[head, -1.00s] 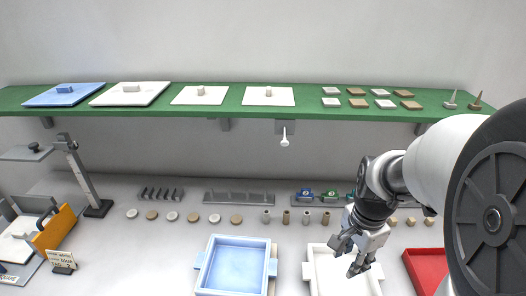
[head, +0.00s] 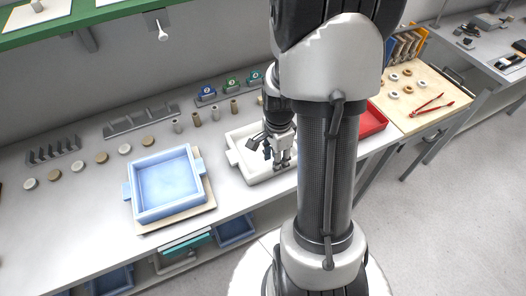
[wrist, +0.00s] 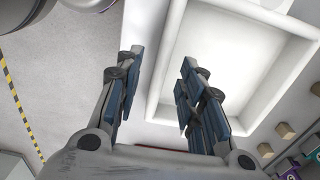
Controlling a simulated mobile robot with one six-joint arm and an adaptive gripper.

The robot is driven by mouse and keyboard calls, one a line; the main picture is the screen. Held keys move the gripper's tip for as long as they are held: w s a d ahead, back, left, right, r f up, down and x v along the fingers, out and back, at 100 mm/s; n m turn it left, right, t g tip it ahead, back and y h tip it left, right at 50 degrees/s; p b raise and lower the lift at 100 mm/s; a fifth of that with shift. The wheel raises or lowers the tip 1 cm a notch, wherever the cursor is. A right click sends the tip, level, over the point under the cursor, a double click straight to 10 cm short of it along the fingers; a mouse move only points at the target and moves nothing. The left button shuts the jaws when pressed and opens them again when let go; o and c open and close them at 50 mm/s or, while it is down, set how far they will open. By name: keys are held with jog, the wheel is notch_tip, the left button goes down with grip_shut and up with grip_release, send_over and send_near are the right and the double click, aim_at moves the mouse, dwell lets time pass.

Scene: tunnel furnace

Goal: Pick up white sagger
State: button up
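The white sagger (head: 246,174) is an open, shallow tray on the bench, partly hidden by my arm in the head view. My gripper (head: 276,163) points down over its right part. In the wrist view, the two fingers of my gripper (wrist: 161,62) are spread apart. One side wall of the white sagger (wrist: 167,50) runs through the gap between them, with the right finger over the inside and the left finger over the outside. I see no finger pressed on the wall, and I cannot tell how deep the fingertips are.
A blue sagger (head: 166,186) stands on a board to the left. A red tray (head: 372,122) lies to the right, beside a wooden board (head: 425,95). Small cups and discs line the bench behind. A green shelf (head: 95,16) hangs above at left.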

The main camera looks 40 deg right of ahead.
jog(key=shift+w+d+f+b, duration=0.15)
jog(key=shift+f+b, duration=0.45)
jog(key=shift+f, duration=0.8)
jog(key=shift+d+f+b, duration=0.2)
jog(key=shift+f+b, duration=0.4)
jog(key=shift+f, duration=0.75)
jog(key=shift+c, duration=0.2)
jog(key=shift+r, duration=0.1)
grip_shut()
